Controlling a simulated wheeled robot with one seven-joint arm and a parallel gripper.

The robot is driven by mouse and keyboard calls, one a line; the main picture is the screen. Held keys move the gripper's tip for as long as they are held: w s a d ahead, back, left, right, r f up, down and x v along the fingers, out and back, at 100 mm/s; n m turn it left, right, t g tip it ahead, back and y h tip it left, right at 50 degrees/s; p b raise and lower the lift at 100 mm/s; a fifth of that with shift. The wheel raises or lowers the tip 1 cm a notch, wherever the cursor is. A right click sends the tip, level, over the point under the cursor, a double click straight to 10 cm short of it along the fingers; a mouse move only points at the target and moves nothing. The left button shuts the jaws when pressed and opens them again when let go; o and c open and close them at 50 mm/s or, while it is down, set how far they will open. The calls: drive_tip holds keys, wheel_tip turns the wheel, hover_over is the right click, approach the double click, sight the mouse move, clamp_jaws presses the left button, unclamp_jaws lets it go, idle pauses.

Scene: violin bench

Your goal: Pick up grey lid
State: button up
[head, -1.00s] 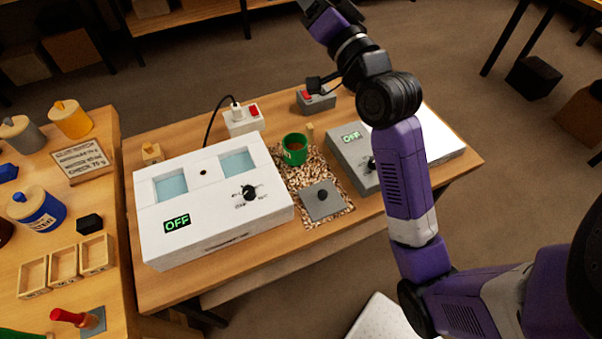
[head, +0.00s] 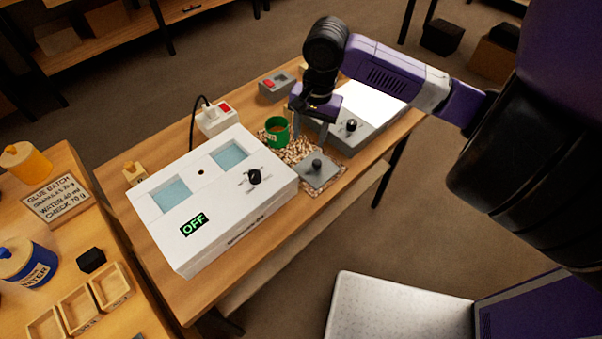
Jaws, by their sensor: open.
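The grey lid (head: 313,178) is a flat square plate with a dark round knob (head: 317,163) on top. It lies flat on a speckled mat (head: 331,188) at the front of the bench, right of the white box. My gripper (head: 310,138) points down with its two fingers apart. In the picture it is just above and behind the lid's knob, with nothing visible between the fingers. I cannot tell its exact height over the lid.
A green pot (head: 277,131) stands close left of my gripper. A grey control box (head: 354,137) is close on the right. The white two-well box (head: 215,205) reads OFF. A power strip (head: 217,118) and a red-switch box (head: 275,85) are behind.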

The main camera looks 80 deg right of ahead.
sight(317, 161)
drive_tip(key=s, duration=0.1)
drive_tip(key=m, duration=0.1)
drive_tip(key=s+g, duration=0.1)
drive_tip(key=shift+s+a+m, duration=0.25)
drive_tip(key=shift+s+m, duration=0.05)
drive_tip(key=shift+f, duration=0.15)
drive_tip(key=shift+a+f, duration=0.15)
drive_tip(key=shift+f, duration=1.75)
drive_tip(key=shift+a+f, duration=0.15)
drive_tip(key=shift+f, duration=1.75)
clamp_jaws()
